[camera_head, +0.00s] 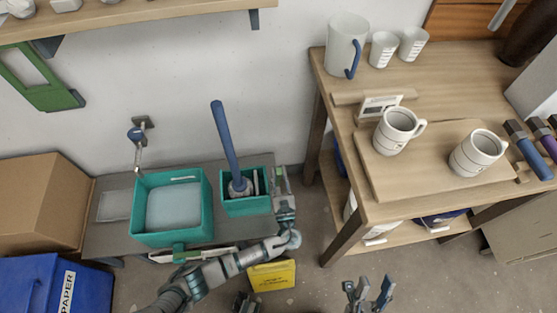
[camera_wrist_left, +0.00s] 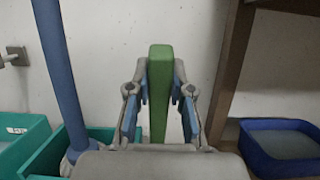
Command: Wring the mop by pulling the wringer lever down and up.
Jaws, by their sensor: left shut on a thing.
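The mop's blue handle (camera_head: 225,140) rises tilted from the small teal wringer bucket (camera_head: 246,208), its grey head inside. The handle also shows at the left of the left wrist view (camera_wrist_left: 62,70). My left gripper (camera_head: 281,180) is at the right side of the wringer bucket. In the left wrist view its fingers (camera_wrist_left: 160,108) are shut around the upright green wringer lever (camera_wrist_left: 160,70). The lever is mostly hidden by the gripper in the head view. My right gripper (camera_head: 368,292) is open and empty, low at the right of centre.
A larger teal bucket (camera_head: 207,212) of pale liquid stands left of the wringer on a grey bench (camera_head: 112,240). A yellow box (camera_head: 272,276) is below. A wooden table (camera_head: 340,240) with mugs is at right; a blue paper bin (camera_head: 35,285) is at left.

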